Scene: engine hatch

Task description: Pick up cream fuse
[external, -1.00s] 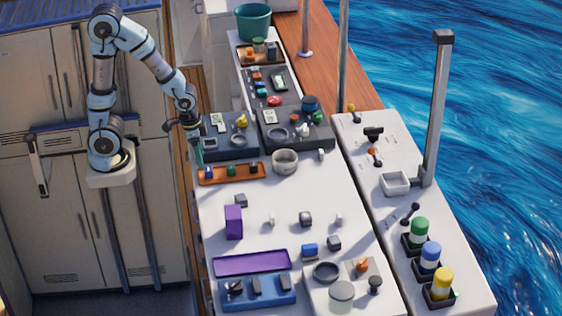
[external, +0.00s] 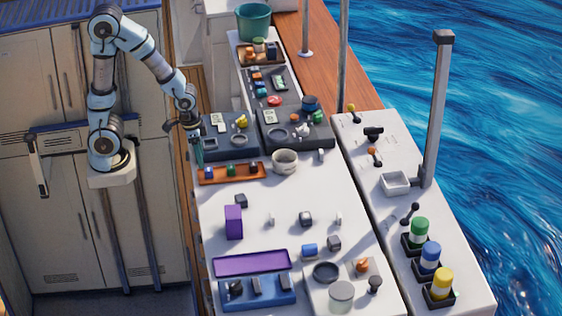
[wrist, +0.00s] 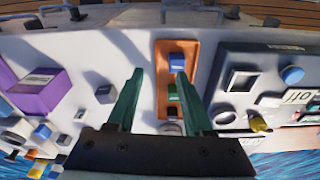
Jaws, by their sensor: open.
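I cannot single out a cream fuse for certain. Small pale pieces (external: 271,219) and (external: 338,219) stand on the white worktop in the external view, too small to identify. An orange tray (external: 205,179) holds a row of small coloured blocks. In the wrist view the tray (wrist: 161,60) shows a blue block (wrist: 177,61), a green block and a dark block. My gripper (wrist: 160,76) is open, with its green fingers apart and nothing between them. In the external view my gripper (external: 197,155) hangs above the worktop's left edge, near the tray.
A dark panel (external: 230,150) with knobs stands behind the tray. A pale round bowl (external: 285,161) is right of it. A purple box (external: 233,221), a purple tray (external: 252,263) and a blue panel (external: 257,291) lie nearer the camera. The worktop's middle has free room.

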